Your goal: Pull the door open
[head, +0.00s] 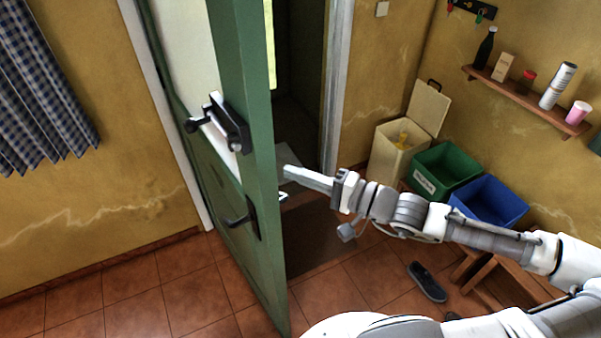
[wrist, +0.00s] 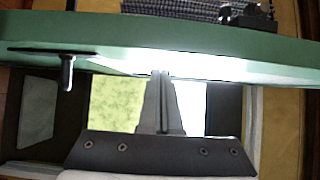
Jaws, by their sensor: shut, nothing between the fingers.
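The green door (head: 257,150) stands ajar, swung out from its frame, with the doorway visible behind it. A dark lever handle (head: 238,216) is on its left face, below a box-like lock (head: 232,125). Part of another handle (head: 283,197) shows past the door's right edge. In the wrist view the door (wrist: 220,65) crosses the top, with a dark handle (wrist: 67,72) at left. My gripper (head: 287,172) is shut and empty, just right of the door's edge. Its fingertips (wrist: 161,73) reach the door's lower border in the wrist view; I cannot tell whether they touch.
A cream bin (head: 392,160), a green crate (head: 455,166) and a blue crate (head: 494,200) stand along the right wall. A wooden bench (head: 510,283) and a dark shoe (head: 427,281) are below my arm. Tiled floor (head: 135,300) left of the door is clear.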

